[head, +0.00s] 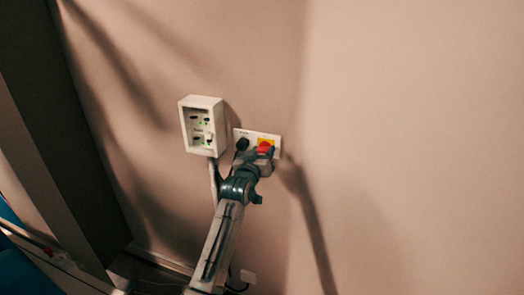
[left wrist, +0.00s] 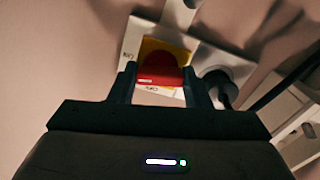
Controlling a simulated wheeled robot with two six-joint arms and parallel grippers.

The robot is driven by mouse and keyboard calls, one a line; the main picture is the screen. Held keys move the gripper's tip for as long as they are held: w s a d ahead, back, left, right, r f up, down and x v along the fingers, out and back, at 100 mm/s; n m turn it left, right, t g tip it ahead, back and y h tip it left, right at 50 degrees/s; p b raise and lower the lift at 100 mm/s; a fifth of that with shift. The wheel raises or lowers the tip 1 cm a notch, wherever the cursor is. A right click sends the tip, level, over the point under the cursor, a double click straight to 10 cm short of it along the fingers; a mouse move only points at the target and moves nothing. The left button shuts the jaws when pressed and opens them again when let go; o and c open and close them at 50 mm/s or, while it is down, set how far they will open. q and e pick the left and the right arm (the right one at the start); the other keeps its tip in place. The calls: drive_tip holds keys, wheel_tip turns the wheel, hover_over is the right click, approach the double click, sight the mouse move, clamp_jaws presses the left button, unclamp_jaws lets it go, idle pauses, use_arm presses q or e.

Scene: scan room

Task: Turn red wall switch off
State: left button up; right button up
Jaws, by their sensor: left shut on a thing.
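The red switch (head: 264,147) is a red rotary handle on a yellow square, set in a white wall plate (head: 276,138). In the left wrist view the red switch (left wrist: 157,70) sits between the two fingers, with the yellow square (left wrist: 150,46) behind it and lettering on the plate beside it. My left gripper (head: 262,158) is at the wall plate. In the left wrist view the left gripper (left wrist: 158,85) is shut on the red handle. The fingers hide part of the plate. My right gripper is not in view.
A black knob or plug (head: 242,144) is on the same plate, close to the left gripper. A white box with green lights (head: 202,125) is on the wall to the left. The wall on the right is bare.

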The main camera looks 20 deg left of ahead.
use_arm(q)
drive_tip(key=n+p, duration=0.2)
drive_tip(key=n, duration=0.3)
drive_tip(key=shift+n, duration=0.3)
drive_tip(key=n+p, duration=0.2)
drive_tip(key=n, duration=0.2)
drive_tip(key=shift+r, duration=0.1)
drive_tip(key=n+p, duration=0.2)
drive_tip(key=n, duration=0.2)
drive_tip(key=shift+n+p, duration=0.35)
drive_tip(key=shift+n, duration=0.45)
drive_tip(key=o, duration=1)
